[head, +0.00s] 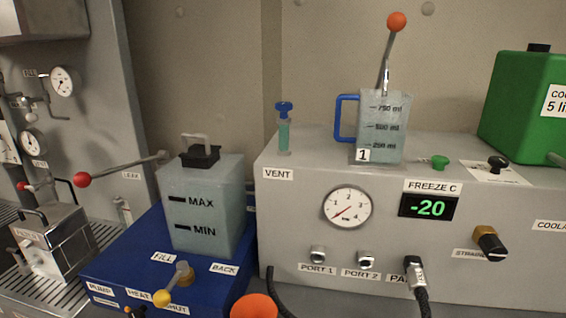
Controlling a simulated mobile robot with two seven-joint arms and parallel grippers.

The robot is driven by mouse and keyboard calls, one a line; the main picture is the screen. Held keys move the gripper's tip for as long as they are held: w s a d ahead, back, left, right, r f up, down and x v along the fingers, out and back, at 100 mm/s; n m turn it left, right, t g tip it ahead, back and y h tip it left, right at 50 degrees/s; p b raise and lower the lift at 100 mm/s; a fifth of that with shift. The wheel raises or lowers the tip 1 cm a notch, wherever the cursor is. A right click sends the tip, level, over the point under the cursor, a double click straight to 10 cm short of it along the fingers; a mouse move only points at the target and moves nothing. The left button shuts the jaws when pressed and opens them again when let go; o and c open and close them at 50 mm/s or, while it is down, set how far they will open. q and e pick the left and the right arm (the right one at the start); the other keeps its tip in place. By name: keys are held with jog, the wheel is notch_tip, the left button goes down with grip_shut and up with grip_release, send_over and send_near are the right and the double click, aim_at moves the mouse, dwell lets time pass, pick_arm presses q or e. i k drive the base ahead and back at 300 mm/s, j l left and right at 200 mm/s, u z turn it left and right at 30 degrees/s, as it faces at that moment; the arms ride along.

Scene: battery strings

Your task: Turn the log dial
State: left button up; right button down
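I see nothing labelled as a log dial in the head view. A round pressure gauge (347,206) with a red needle is on the front of the grey box (290,215). A black and brass knob (490,243) sticks out at the right of that front, beside a label that seems to read STRAINER. A green display (428,207) under FREEZE C reads -20. Neither of my grippers is in view.
A blue unit (125,262) carries a MAX/MIN tank (202,210) and a yellow-tipped lever (172,292). A jug (381,127), a small vial (284,135) and a green canister (522,105) stand on the grey box. A hose (420,290) hangs in front.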

aim_at(497, 163)
jog(key=z, duration=1.35)
